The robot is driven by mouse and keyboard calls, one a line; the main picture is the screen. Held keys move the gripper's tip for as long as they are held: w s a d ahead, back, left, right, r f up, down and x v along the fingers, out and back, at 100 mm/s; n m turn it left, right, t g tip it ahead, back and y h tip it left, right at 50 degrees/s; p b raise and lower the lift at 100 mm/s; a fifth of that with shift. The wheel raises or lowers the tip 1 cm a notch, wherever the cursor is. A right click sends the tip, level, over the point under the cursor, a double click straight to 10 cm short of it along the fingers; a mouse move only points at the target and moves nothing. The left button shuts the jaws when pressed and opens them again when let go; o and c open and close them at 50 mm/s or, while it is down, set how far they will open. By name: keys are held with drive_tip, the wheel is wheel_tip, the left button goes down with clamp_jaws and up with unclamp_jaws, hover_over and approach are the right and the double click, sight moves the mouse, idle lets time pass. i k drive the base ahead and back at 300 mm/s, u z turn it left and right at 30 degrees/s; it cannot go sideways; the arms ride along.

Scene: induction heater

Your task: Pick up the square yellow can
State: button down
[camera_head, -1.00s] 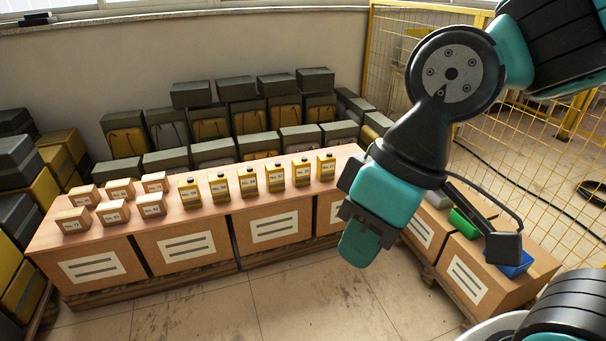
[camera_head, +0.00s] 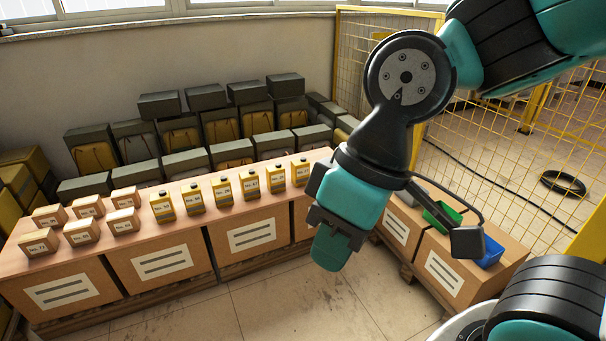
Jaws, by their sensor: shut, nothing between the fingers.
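Several square yellow cans with dark caps stand upright in a slanting row on the brown cardboard boxes. The leftmost yellow can (camera_head: 162,207) is beside the small cartons, and the rightmost yellow can (camera_head: 300,172) is at the right end of the row. Their labels are too small to read surely. My gripper (camera_head: 329,252) hangs to the right of the row, in front of the boxes and apart from every can. It points down and is shut and empty. Its fingertips are partly hidden by its own housing.
Several small tan cartons (camera_head: 82,233) stand left of the cans. Large cardboard boxes (camera_head: 252,236) form the surface. At right are a green bin (camera_head: 441,215) and a blue bin (camera_head: 488,252) on boxes. A yellow mesh fence (camera_head: 500,150) stands behind. The floor (camera_head: 270,305) in front is clear.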

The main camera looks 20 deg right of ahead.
sight(222, 187)
drive_tip(key=u, duration=0.15)
drive_tip(key=i, duration=2.5)
drive_tip(key=z, duration=0.15)
